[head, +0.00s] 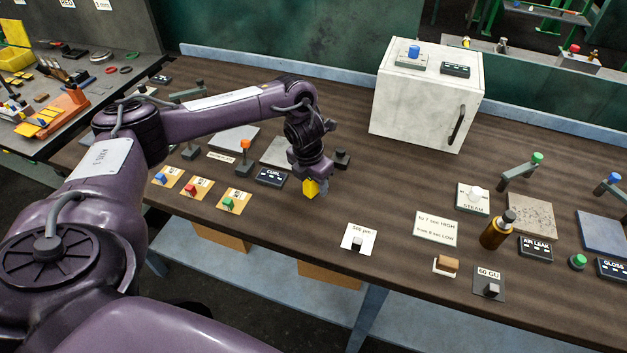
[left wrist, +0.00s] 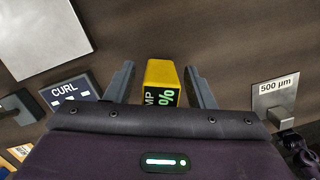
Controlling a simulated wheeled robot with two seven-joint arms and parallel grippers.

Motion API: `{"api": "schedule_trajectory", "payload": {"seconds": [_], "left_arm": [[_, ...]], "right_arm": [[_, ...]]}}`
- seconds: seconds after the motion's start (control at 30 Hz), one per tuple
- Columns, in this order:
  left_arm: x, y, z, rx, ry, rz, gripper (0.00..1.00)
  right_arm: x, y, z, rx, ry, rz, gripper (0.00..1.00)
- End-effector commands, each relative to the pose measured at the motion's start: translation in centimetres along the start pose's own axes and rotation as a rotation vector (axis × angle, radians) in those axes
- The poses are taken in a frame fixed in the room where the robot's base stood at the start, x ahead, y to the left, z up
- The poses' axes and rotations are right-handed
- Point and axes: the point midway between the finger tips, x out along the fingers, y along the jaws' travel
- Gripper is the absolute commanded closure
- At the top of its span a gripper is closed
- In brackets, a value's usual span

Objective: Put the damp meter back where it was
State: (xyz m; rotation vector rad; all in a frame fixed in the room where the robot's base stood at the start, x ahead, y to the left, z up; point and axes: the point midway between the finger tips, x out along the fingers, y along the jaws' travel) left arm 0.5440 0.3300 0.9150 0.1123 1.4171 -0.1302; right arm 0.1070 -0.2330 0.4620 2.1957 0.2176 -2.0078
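The damp meter (head: 310,189) is a small yellow block below my left gripper, near the middle of the dark wooden bench (head: 330,225). In the left wrist view the damp meter (left wrist: 163,80) shows a dark face with green lettering, partly cut off by the gripper body. My left gripper (left wrist: 159,72) has its fingers on either side of the block, with a visible gap at the left finger and a narrow one at the right, so it looks open around it. I cannot tell whether the block rests on the bench. My right gripper is not in view.
Left of the gripper are the CURL display (head: 270,177) and several cards with coloured buttons. A 500 µm card (head: 358,240) lies to the right. A white cabinet (head: 425,100) stands behind, and a brown bottle (head: 497,230) stands at right.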

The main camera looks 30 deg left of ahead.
Motion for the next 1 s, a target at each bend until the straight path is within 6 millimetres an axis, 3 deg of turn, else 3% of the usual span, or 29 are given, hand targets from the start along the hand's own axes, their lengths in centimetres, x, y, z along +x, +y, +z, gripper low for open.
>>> {"api": "schedule_trajectory", "payload": {"seconds": [0.37, 0.6, 0.7, 1.0], "left_arm": [[-1.2, 0.0, 0.2, 0.000, -0.004, -0.001, 0.51], [-6.2, 0.0, 0.2, 0.001, -0.005, 0.000, 0.51], [-9.1, 0.1, 0.3, 0.002, -0.005, 0.003, 0.51], [-12.2, 0.0, 0.1, 0.000, -0.001, 0.001, 0.51]], "right_arm": [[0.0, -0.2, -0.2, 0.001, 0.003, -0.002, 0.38], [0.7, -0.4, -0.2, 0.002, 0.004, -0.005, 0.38], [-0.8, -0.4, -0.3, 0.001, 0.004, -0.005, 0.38], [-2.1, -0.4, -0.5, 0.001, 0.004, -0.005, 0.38]]}}
